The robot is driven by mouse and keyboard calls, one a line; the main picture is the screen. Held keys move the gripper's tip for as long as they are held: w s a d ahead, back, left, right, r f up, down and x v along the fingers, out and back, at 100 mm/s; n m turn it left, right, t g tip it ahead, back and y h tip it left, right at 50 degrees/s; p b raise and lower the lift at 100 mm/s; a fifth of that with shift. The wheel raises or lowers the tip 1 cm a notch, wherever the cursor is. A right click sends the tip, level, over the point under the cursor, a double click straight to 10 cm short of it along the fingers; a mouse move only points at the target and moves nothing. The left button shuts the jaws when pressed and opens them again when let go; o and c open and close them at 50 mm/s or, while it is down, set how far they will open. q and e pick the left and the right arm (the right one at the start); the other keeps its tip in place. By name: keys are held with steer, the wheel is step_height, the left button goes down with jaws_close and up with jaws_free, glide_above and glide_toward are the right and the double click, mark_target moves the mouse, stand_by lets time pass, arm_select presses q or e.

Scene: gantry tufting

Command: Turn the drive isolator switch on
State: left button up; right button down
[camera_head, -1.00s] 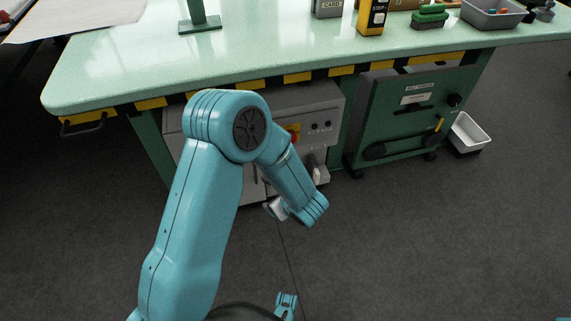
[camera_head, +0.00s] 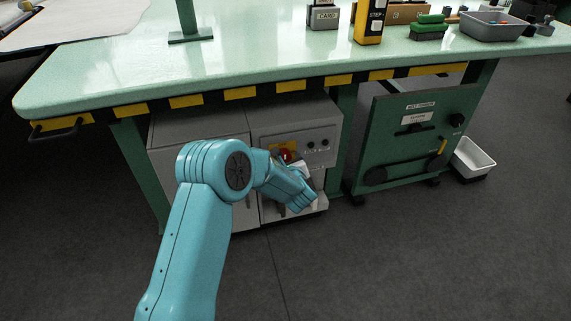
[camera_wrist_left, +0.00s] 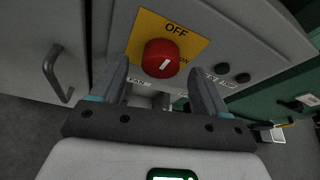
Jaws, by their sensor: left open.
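The drive isolator switch is a red round knob (camera_wrist_left: 161,59) with a white pointer mark on a yellow plate (camera_wrist_left: 190,40) lettered OFF at the top. The white mark slants toward the lower left and upper right in the left wrist view. In the head view the red knob (camera_head: 285,155) shows on the grey cabinet front, just beyond my left wrist. My left gripper (camera_wrist_left: 163,80) is open, with one finger on each side of the knob's lower part in the picture. I cannot tell whether the fingers touch it. My right gripper is not in view.
The grey cabinet (camera_head: 200,128) stands under the green bench (camera_head: 250,62) with its striped front edge. A door handle (camera_wrist_left: 57,73) is left of the knob, black buttons (camera_wrist_left: 232,72) right. A green trolley (camera_head: 415,140) and white bin (camera_head: 473,158) stand further right.

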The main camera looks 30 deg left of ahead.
mark_target(284, 157)
arm_select(q)
steer(key=shift+x, duration=1.25)
steer(key=c, duration=1)
steer(key=shift+c, duration=0.2)
